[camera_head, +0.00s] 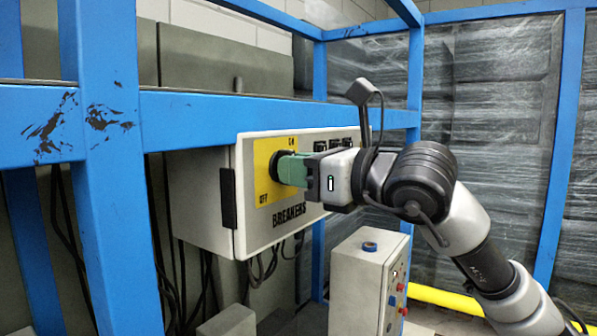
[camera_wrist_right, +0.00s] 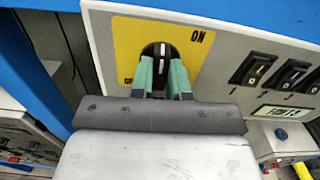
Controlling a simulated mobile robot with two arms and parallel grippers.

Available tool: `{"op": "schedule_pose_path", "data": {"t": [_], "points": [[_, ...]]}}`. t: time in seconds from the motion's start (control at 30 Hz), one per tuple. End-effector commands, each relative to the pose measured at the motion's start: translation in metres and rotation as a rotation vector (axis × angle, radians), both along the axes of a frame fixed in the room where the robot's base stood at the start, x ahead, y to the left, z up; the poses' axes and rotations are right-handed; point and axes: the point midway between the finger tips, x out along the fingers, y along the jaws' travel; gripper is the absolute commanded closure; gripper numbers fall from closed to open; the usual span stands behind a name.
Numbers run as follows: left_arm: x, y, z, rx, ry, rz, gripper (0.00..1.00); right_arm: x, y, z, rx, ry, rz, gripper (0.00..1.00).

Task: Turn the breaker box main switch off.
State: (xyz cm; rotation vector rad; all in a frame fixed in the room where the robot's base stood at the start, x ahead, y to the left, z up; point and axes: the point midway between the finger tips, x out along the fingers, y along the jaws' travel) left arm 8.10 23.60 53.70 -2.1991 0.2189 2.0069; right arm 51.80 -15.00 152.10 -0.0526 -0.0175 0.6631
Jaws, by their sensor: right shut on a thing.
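The breaker box (camera_head: 290,228) is a pale grey case with "BREAKERS" on its front. Its main switch is a round black knob (camera_wrist_right: 154,50) with a white line, on a yellow plate (camera_head: 264,160). ON is at the plate's top and OFF at its lower left. In the wrist view (camera_wrist_right: 122,35) the plate is tilted and the white line stands about upright in the picture; I cannot tell the exact setting. My right gripper (camera_head: 291,169) has its green fingers shut on the knob, one on each side. They also show in the wrist view (camera_wrist_right: 163,68). My left gripper is not in view.
Small black breakers (camera_wrist_right: 290,74) sit to the right on the box front. Blue frame beams (camera_head: 220,112) run above and left of the box. A grey control cabinet (camera_head: 357,275) with coloured buttons stands below. Dark cables hang beneath the box.

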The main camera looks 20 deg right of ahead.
Motion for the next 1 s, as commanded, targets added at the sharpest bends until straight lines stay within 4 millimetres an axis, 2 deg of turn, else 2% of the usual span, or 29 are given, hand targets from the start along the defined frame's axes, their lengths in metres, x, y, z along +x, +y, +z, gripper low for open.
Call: {"op": "schedule_pose_path", "data": {"t": [0.5, 1.0], "points": [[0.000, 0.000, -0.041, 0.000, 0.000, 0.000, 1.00, 0.000, 0.000, -0.003, -0.327, -0.257, -0.001, 1.00], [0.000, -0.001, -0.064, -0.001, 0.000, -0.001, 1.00, 0.000, 0.000, -0.002, -0.701, -0.548, -0.001, 1.00]]}}
